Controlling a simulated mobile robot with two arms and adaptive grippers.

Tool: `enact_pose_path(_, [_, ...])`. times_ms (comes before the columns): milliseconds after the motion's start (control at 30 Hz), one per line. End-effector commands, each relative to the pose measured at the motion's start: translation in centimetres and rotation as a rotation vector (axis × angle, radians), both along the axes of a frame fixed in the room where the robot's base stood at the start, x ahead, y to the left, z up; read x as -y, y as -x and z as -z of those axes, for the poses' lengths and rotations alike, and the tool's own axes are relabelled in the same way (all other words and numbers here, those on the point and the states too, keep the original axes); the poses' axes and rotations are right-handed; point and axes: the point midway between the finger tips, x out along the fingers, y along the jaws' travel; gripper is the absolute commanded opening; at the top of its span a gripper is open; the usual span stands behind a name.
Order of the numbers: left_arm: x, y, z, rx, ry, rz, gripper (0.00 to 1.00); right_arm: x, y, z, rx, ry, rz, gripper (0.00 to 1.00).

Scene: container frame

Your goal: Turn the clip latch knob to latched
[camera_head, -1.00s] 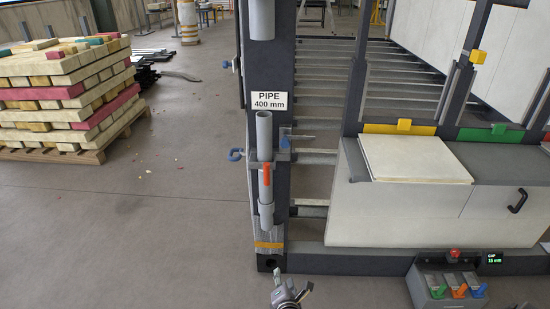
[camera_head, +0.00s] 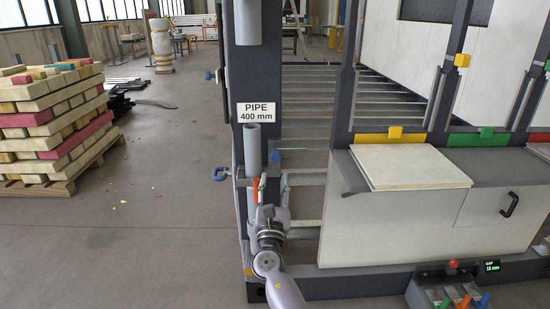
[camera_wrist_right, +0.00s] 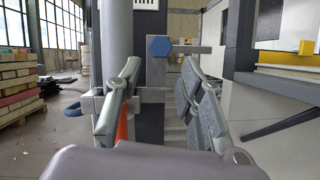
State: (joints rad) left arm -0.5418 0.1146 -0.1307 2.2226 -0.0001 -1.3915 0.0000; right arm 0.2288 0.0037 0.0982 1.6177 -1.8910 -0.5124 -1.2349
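A blue hexagonal knob (camera_head: 274,156) sits on a grey bracket beside the upright grey pipe (camera_head: 252,145), on the dark post. In the right wrist view the knob (camera_wrist_right: 159,46) faces me, just beyond and above the gap between my fingers. My right gripper (camera_head: 270,183) is open in front of the bracket and below the knob. Its two fingers also show apart in the right wrist view (camera_wrist_right: 160,78), with nothing between them touching. An orange lever (camera_head: 256,189) is beside the left finger and is partly hidden in the wrist view (camera_wrist_right: 122,124). My left gripper is out of view.
A blue clamp handle (camera_head: 221,173) sticks out left of the post. A "PIPE 400 mm" label (camera_head: 255,112) is above. A white cabinet (camera_head: 345,225) stands right of the post. A box with coloured levers (camera_head: 430,290) is at lower right.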

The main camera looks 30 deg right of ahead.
Motion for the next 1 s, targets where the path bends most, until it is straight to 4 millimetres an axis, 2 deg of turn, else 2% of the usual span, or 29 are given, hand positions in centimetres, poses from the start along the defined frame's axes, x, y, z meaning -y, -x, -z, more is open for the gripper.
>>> enact_pose_path(200, [0.0,0.0,0.0,0.000,0.000,0.000,0.00,2.7,-3.7,-1.8,0.001,0.000,0.000,0.35])
enact_pose_path(400, [0.0,0.2,-0.3,-0.002,0.000,-0.001,0.00,4.3,-6.0,-2.9,0.000,-0.002,-0.001,0.35])
enact_pose_path(633, [0.0,0.0,-1.6,0.014,0.002,-0.002,0.00,5.1,-6.9,-3.4,0.000,-0.002,-0.001,0.35])
enact_pose_path(867, [0.0,0.1,-1.6,0.013,0.002,-0.003,0.00,5.1,-6.9,-3.4,-0.001,-0.003,-0.001,0.35])
enact_pose_path(1000, [0.0,0.1,-1.5,0.009,0.001,-0.003,0.00,5.1,-6.9,-3.4,-0.001,-0.003,-0.001,0.27])
